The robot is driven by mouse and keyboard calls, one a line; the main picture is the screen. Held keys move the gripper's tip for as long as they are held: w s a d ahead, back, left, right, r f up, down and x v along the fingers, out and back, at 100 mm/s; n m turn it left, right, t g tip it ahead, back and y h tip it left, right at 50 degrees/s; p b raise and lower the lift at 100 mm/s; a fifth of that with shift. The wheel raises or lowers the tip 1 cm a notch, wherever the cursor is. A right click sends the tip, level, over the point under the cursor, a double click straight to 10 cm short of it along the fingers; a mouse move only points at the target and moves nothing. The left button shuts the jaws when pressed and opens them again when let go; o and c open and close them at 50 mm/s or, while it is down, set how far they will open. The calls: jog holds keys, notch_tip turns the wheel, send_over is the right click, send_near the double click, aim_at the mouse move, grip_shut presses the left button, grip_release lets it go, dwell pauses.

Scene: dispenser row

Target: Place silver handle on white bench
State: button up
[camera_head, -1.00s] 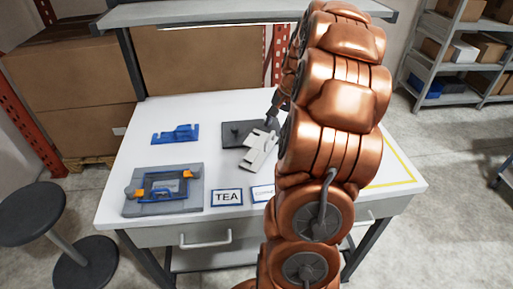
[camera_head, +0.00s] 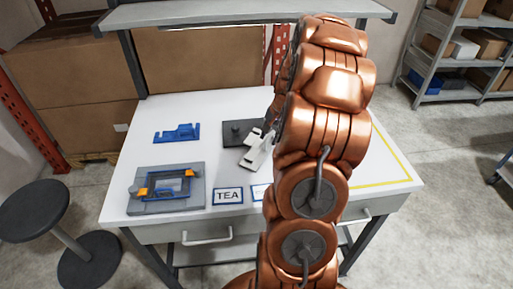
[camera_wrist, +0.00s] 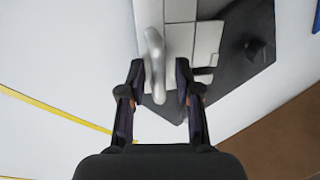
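The silver handle (camera_wrist: 155,62) is a smooth, curved lever in the wrist view, lying over a pale grey piece (camera_wrist: 193,35). That pale piece also shows in the head view (camera_head: 254,158), on the white bench (camera_head: 130,130) beside and partly over a dark plate (camera_head: 236,133). My gripper (camera_wrist: 159,68) is open, with one finger on each side of the handle's lower end. Gaps show between the handle and both fingers, so I see no grip. How high the fingers are above the bench is unclear. My arm hides the gripper and most of the handle in the head view.
A grey fixture with a blue frame and orange clamps (camera_head: 165,190) sits at the bench's front left. A blue bracket (camera_head: 176,133) lies behind it. A TEA label (camera_head: 228,196) is near the front edge. Yellow tape (camera_head: 392,153) borders the bench's clear right side.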

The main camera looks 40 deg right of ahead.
grip_shut()
jog(key=shift+r, duration=0.1)
dwell(0.3)
